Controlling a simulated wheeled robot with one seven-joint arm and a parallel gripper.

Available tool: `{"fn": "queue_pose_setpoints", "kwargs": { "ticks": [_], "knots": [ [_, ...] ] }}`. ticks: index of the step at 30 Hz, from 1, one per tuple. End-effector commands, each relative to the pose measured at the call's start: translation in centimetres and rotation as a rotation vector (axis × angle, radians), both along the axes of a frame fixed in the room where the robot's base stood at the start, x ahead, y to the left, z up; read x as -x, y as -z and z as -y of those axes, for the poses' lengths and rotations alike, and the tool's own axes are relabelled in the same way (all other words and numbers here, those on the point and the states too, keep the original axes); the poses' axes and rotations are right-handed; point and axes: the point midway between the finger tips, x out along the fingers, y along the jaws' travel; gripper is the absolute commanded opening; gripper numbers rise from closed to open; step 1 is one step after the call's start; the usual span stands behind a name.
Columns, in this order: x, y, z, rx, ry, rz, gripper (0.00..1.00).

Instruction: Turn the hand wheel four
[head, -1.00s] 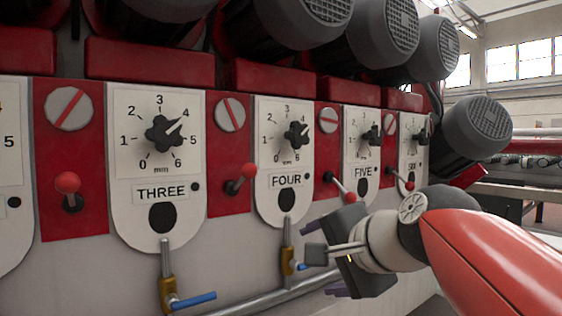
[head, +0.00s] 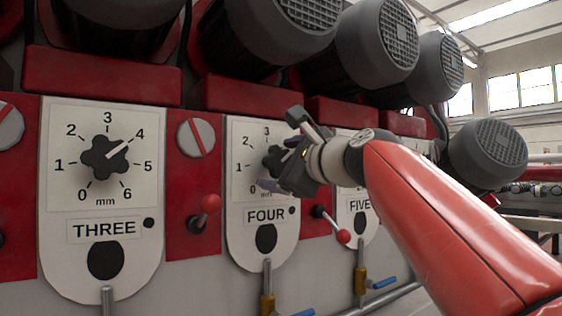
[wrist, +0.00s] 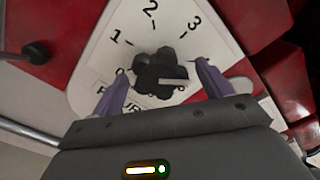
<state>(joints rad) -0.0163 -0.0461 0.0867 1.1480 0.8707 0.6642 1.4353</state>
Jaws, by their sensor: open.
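The hand wheel four is a black lobed knob (head: 274,162) on the white dial plate (head: 246,172) labelled FOUR. In the head view my gripper (head: 278,152) is in front of it and hides its right side and part of the scale. In the wrist view the knob (wrist: 161,74) sits between the two purple fingers of my gripper (wrist: 162,85), one on each side. The fingers are apart, with a visible gap to the knob on both sides. A pale pointer mark shows on the knob, but I cannot tell exactly which number it indicates.
Hand wheel three (head: 106,157) is at the left, its pointer near 4. Plate five (head: 358,205) is partly behind my arm. Large motors (head: 275,35) overhang above.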

Motion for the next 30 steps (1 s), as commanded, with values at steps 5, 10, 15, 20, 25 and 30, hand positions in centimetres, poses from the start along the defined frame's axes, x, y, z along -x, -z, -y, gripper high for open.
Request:
{"fn": "queue_pose_setpoints", "kwargs": {
  "ticks": [5, 10, 15, 20, 25, 30],
  "knots": [
    [-0.49, -0.03, -0.32, -0.001, 0.001, 0.001, 0.78],
    [-0.47, -0.01, -0.31, 0.000, 0.001, 0.001, 0.78],
    [-0.45, 0.01, -0.30, 0.000, 0.001, 0.001, 0.56],
    [-0.45, 0.01, -0.30, 0.000, 0.001, 0.001, 0.35],
    [-0.45, 0.03, -0.29, 0.006, 0.001, 0.003, 0.33],
    [-0.46, 0.05, -0.29, 0.040, -0.001, 0.026, 0.33]
  ]
}}
